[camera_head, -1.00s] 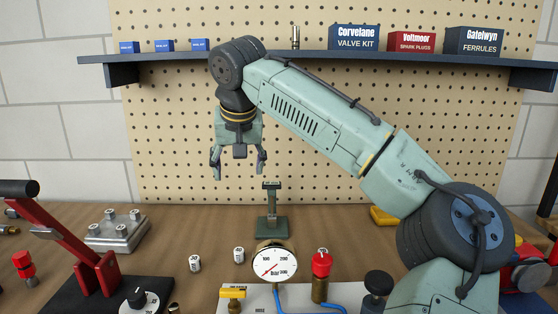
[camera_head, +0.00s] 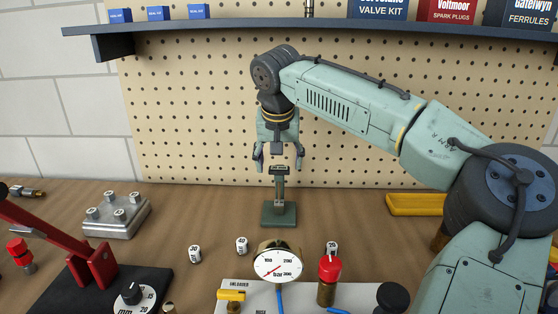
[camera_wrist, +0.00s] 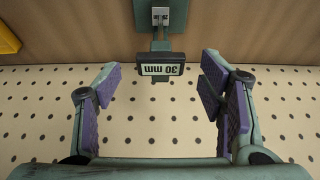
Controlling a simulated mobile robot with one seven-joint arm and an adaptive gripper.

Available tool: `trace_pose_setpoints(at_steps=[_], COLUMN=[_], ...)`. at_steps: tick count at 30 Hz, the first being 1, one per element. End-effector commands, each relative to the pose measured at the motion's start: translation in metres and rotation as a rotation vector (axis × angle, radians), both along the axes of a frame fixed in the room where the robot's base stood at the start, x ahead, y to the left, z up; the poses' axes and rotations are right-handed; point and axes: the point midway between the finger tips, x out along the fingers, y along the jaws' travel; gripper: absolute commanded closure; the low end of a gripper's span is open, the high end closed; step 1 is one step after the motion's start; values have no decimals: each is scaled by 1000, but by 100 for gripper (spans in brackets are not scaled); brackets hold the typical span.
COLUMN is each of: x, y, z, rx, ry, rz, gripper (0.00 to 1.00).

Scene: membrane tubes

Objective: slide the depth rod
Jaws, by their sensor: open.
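The depth rod stand has a dark green base (camera_head: 279,214) standing on the bench below my gripper. An upright green post rises from it, with a small silver clamp (camera_head: 280,202) low on the post. A dark crosspiece (camera_head: 279,169) tops it. In the wrist view that top piece is a tag (camera_wrist: 160,64) reading "30 mm", seen upside down. My gripper (camera_head: 276,160) points down with its fingers apart. The fingers flank the top of the rod in the head view. In the wrist view, the space between my fingers (camera_wrist: 162,95) is empty, and the tag lies just beyond it.
A pressure gauge (camera_head: 278,266) and a red-capped valve (camera_head: 329,280) stand in front of the stand. Small number blocks (camera_head: 195,254) lie around it. A metal block (camera_head: 117,216) is at left, a yellow tray (camera_head: 416,204) at right. The pegboard (camera_head: 200,110) and shelf are behind.

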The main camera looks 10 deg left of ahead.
Motion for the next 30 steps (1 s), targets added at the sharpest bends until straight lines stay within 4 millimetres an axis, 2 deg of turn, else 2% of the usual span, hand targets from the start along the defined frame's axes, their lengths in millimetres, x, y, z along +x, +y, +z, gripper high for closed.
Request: trace_pose_setpoints(at_steps=[6, 14, 30], x=[5, 5, 5], y=[1, 2, 1], z=[-13, -14, -13], rx=[1, 1, 0], ry=[-1, -1, -1], rz=[1, 1, 1], gripper=[37, 37, 73])
